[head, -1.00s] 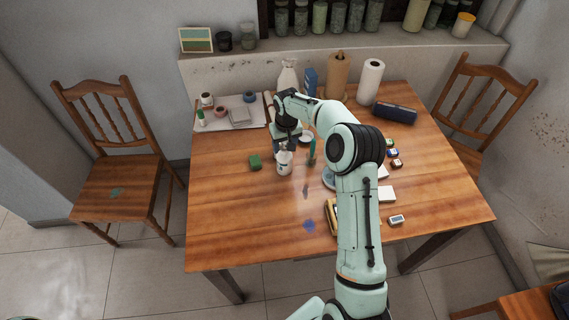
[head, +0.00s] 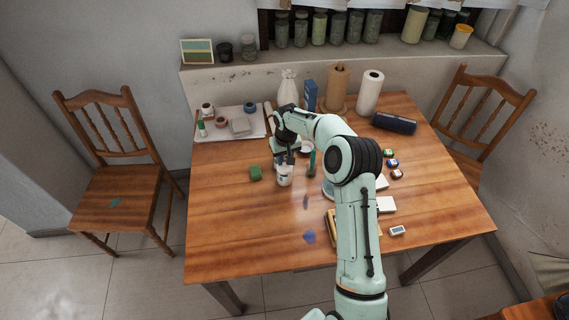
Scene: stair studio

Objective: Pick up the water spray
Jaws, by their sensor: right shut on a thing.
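The water spray (head: 285,179) is a small white bottle with a printed label, upright near the middle of the wooden table. My right gripper (head: 285,163) points down over its top and is shut on it. The upper part of the bottle is hidden by the gripper. I cannot tell whether its base touches the table. My left gripper is out of view.
A white tray (head: 212,136) with small items is at the back left. Paper rolls (head: 368,93) and a dark case (head: 393,123) stand at the back right. The front left of the table is clear.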

